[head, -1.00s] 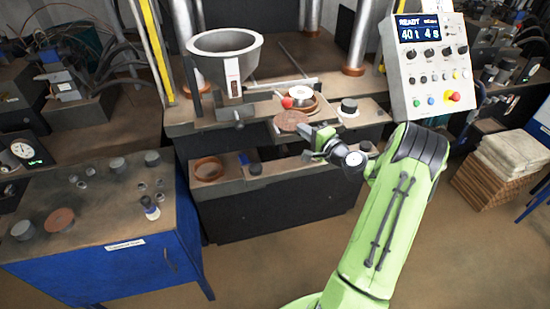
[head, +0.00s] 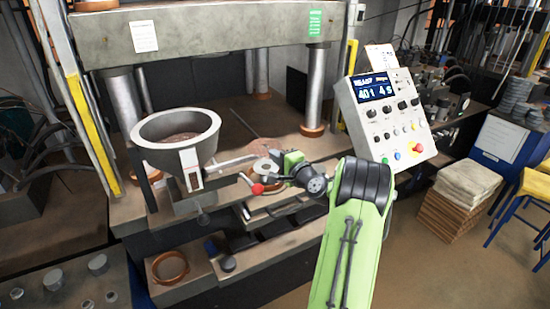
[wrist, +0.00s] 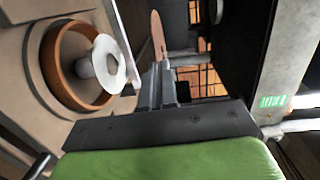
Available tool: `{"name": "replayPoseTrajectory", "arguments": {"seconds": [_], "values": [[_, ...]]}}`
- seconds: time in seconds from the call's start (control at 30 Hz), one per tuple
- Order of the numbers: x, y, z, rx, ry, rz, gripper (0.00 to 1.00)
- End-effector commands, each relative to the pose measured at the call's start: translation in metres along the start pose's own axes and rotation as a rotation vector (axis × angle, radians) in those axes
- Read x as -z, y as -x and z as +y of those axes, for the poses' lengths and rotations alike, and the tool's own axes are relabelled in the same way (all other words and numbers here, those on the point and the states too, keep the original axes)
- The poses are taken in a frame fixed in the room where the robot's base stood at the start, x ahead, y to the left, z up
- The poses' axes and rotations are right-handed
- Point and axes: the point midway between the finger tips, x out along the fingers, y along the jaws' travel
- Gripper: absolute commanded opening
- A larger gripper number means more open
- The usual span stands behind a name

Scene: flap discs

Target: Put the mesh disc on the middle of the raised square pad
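The mesh disc (wrist: 157,36) is a thin brown disc, seen nearly edge-on in the wrist view just beyond the fingertips. My gripper (wrist: 158,84) is shut on its near edge. I cannot clearly tell the raised square pad apart from the other plates of the press.
A copper-coloured ring (wrist: 57,75) with a white flanged piece (wrist: 108,63) inside stands close left of the disc. A grey hopper (head: 176,137), a red-knobbed lever (head: 257,189) and the control box (head: 387,120) are around the gripper. The press bed behind looks open.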

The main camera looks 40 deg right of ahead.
Motion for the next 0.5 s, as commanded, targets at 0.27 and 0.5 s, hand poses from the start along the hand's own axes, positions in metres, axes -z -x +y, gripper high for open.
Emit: {"name": "replayPoseTrajectory", "arguments": {"seconds": [0.27,0.5], "values": [[0.0,-0.001,0.017,-0.001,-0.002,0.0,0.0],[0.001,-0.003,0.044,-0.001,-0.001,-0.001,0.0]]}}
